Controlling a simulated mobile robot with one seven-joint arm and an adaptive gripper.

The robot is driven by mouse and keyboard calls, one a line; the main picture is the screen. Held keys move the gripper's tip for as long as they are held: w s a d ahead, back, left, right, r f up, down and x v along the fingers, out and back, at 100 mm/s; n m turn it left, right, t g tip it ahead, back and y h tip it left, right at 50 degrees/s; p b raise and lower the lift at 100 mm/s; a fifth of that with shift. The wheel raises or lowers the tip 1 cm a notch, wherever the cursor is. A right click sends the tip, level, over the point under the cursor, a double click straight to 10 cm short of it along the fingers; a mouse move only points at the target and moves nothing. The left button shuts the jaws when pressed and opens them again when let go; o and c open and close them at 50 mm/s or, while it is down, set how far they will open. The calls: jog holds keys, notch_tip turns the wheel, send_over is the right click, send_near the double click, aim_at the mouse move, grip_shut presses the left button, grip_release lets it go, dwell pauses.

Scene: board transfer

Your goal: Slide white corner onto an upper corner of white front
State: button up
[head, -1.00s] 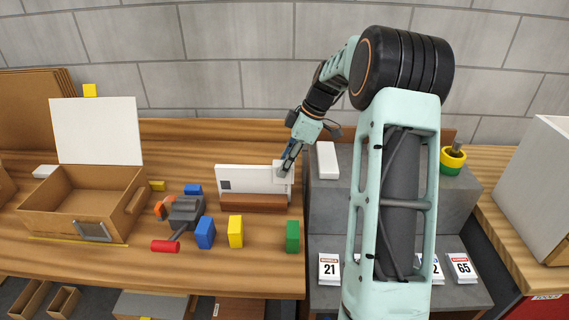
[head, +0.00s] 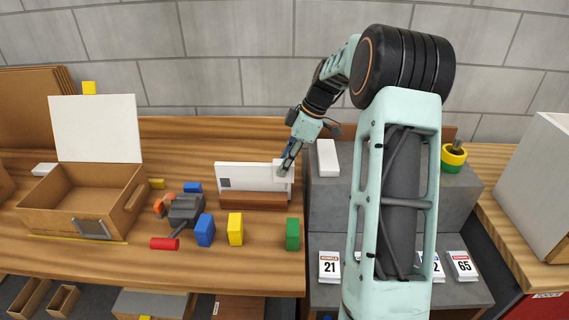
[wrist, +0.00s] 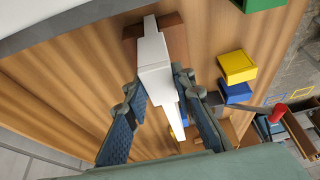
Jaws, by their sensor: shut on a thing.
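The white front (head: 246,177) is an upright white panel with a small dark square near its left end. It stands in a brown wooden base (head: 254,201). The white corner (head: 281,170) is a small white block at the panel's upper right corner. My gripper (head: 285,164) reaches down to it from the upper right and is shut on it. In the wrist view, the white corner (wrist: 155,82) lies between my fingertips (wrist: 158,86), in line with the thin edge of the white front (wrist: 152,28). Whether it is fully seated on the panel cannot be told.
Green (head: 293,234), yellow (head: 235,229) and blue (head: 204,230) blocks stand in front of the base. A dark grey tool (head: 186,210) and an open wooden box (head: 65,206) are to the left. A grey stepped stand (head: 329,211) is close on the right.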

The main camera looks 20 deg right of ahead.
jog(key=o, duration=1)
jog(key=v, duration=1.2)
